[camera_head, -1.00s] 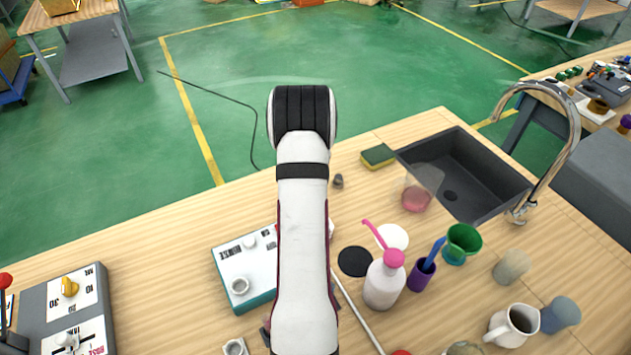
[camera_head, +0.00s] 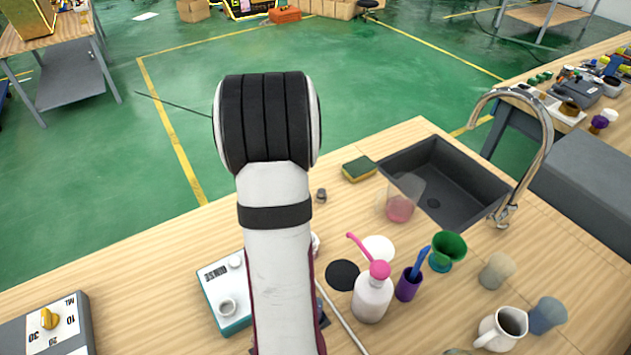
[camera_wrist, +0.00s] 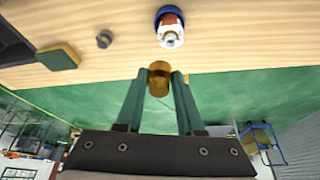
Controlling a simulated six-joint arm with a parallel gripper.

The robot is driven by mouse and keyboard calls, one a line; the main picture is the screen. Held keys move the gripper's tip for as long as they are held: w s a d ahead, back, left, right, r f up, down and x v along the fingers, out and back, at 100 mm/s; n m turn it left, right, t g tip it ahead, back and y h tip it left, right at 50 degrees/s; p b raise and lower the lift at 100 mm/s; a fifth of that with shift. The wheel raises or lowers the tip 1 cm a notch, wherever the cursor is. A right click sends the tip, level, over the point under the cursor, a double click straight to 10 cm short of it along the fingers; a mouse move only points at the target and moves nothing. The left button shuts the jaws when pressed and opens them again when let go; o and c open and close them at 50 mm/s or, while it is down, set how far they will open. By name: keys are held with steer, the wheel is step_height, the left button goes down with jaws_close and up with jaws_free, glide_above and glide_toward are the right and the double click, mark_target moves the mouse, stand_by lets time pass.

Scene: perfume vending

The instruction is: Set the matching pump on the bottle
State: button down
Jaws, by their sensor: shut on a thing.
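In the wrist view my gripper (camera_wrist: 159,84) is shut on a gold-brown, roughly cylindrical piece (camera_wrist: 159,77). I cannot tell for sure whether it is the pump. A round blue, white and reddish object (camera_wrist: 170,28) stands on the table beyond the fingertips, apart from the held piece. I cannot tell whether it is the bottle. In the head view my arm hides the gripper and what it holds. A white bottle (camera_head: 371,300) with a pink pump head (camera_head: 380,269) stands right of my arm.
A sponge (camera_head: 359,169), a small grey piece (camera_head: 321,195) and a sink (camera_head: 445,180) lie towards the back. A clear cup (camera_head: 405,197), purple cup (camera_head: 408,284), green cup (camera_head: 447,251) and jug (camera_head: 501,330) stand at right. A white-topped device (camera_head: 226,285) is left of my arm.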

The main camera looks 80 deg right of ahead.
steer(key=shift+w+a+r, duration=0.1)
steer(key=shift+w+a, duration=0.2)
steer(key=shift+w, duration=0.3)
steer(key=shift+w+f+n, duration=0.1)
steer(key=shift+f+n, duration=0.15)
steer(key=shift+n, duration=0.05)
steer(key=shift+f, duration=2.45)
steer(key=shift+f, duration=0.7)
steer(key=shift+c, duration=2.2)
jaws_free()
steer(key=shift+o, duration=0.2)
